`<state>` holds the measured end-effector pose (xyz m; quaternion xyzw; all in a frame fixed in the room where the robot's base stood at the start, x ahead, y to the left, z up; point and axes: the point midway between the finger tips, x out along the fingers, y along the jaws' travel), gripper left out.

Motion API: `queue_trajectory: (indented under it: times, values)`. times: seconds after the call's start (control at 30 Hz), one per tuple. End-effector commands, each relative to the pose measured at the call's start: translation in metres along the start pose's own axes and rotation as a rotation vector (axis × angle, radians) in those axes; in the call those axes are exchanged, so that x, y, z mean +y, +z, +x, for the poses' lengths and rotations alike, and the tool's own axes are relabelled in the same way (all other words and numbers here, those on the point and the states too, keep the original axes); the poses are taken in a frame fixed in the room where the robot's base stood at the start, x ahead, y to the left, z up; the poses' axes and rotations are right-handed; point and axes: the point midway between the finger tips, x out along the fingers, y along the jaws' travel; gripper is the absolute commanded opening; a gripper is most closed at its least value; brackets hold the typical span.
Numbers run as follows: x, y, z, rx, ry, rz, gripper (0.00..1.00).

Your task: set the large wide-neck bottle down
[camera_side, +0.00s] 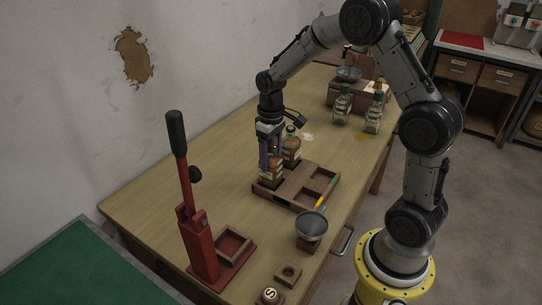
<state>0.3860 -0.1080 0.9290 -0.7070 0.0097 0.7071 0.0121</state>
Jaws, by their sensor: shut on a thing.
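My gripper (270,146) points straight down over the back left part of a dark wooden divided tray (300,207). It is shut on a brown-filled glass bottle (272,174), which I take to be the large wide-neck bottle. The fingers hide its neck. The bottle is upright, with its lower end at the tray's left compartment; I cannot tell whether its base touches the tray floor. A second brown bottle (292,150) with a greenish top stands close behind it to the right.
A red lever press (196,235) is at left. Two glass bottles (342,106) (374,113) stand farther back.

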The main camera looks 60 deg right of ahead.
Motion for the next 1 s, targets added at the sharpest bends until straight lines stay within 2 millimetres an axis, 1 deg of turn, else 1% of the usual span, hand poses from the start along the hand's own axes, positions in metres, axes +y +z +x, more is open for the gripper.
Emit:
queue_trajectory:
  times: [0.17, 0.2, 0.33, 0.57, 0.67, 0.77, 0.87, 1.0]
  values:
    - [0.000, -0.001, 0.003, 0.002, 0.001, 0.000, 0.00]
    - [0.000, 0.000, 0.003, -0.001, 0.000, 0.000, 0.77]
    - [0.000, 0.000, 0.003, -0.001, 0.000, 0.000, 1.00]
    - [0.000, 0.000, 0.003, 0.000, 0.000, 0.000, 1.00]
    - [0.000, 0.000, -0.002, 0.002, 0.000, 0.000, 1.00]
    - [0.000, -0.001, -0.014, 0.004, 0.001, 0.000, 1.00]
    - [0.000, -0.001, -0.033, 0.004, 0.001, 0.000, 1.00]
    - [0.000, -0.001, -0.063, 0.005, 0.001, 0.000, 1.00]
